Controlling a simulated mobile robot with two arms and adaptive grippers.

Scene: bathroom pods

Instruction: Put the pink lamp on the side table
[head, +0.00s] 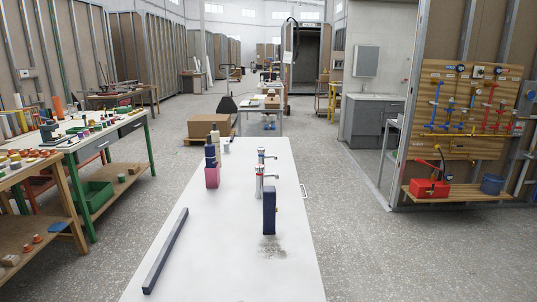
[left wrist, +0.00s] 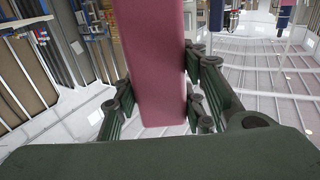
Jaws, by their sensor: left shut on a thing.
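A pink block-like body (left wrist: 157,65) fills the middle of the left wrist view, and its upper end runs out of the frame. My left gripper (left wrist: 165,105) is shut on it, with fingers on both sides. I cannot tell from its shape alone whether it is the pink lamp. In the head view, a small pink box (head: 212,177) with dark blue parts above it stands on the long white table (head: 235,255). Neither gripper shows in the head view. A small table (head: 259,106) stands beyond the white table; I cannot tell if it is the side table.
A dark bar (head: 166,250) lies on the white table's left side. A dark blue upright block (head: 269,210) and two chrome taps (head: 259,180) stand to the right. Cluttered workbenches (head: 95,137) line the left. Floor to the right is clear.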

